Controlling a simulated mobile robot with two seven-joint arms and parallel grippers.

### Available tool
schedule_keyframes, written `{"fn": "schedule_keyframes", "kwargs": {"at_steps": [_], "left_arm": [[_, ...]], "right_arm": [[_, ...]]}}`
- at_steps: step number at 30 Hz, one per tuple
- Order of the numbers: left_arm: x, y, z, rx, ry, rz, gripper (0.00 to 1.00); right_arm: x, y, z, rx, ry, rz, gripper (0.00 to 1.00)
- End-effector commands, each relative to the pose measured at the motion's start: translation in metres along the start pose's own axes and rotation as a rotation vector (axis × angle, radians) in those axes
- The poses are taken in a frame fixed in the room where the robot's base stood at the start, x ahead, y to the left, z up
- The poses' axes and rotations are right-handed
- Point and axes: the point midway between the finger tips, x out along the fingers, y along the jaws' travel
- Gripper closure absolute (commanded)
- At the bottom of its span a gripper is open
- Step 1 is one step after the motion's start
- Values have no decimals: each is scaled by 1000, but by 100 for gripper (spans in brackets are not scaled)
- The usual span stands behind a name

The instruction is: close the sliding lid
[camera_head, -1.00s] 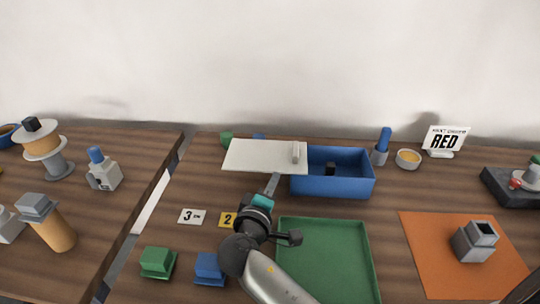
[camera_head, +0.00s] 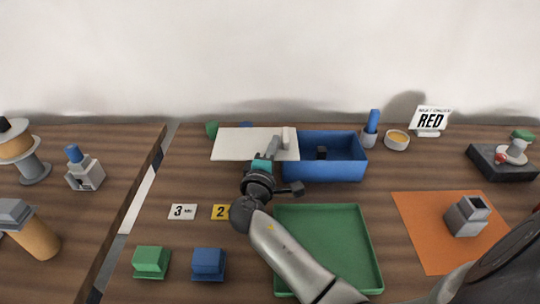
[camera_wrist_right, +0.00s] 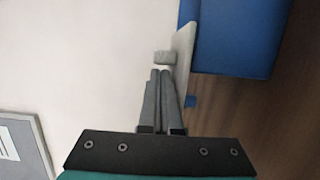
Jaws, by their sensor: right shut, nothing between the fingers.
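The blue box (camera_head: 325,170) stands at the back of the table with most of its top open, and a small dark block (camera_head: 321,153) shows inside. The flat cream lid (camera_head: 240,145) extends out to the left of the box, its right end at the box's left edge. An upright handle (camera_head: 289,138) stands on that right end; it also shows in the right wrist view (camera_wrist_right: 163,57). My right gripper (camera_head: 275,143) is shut and empty, over the lid just left of the handle. In the right wrist view its fingertips (camera_wrist_right: 160,73) are close to the handle; contact is unclear. My left gripper is not in view.
A green tray (camera_head: 373,255) lies in front of the box, and an orange mat (camera_head: 425,240) with a grey block is at right. A blue-topped bottle (camera_head: 370,130) and a small bowl (camera_head: 397,140) stand right of the box. Number cards (camera_head: 182,211) lie front left.

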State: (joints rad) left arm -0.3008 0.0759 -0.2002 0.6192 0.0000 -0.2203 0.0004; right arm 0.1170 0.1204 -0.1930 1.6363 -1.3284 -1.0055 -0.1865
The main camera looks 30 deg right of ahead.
Motion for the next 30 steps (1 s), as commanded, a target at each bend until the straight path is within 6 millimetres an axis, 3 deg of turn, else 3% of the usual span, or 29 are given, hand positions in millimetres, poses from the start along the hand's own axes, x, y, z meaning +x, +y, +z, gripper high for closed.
{"fn": "schedule_keyframes", "kwargs": {"at_steps": [17,23,30], "left_arm": [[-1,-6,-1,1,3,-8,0],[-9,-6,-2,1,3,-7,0],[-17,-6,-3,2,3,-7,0]], "right_arm": [[8,0,6,-1,0,0,100],[16,2,38,-5,-3,1,100],[31,1,100,-5,-2,1,100]]}}
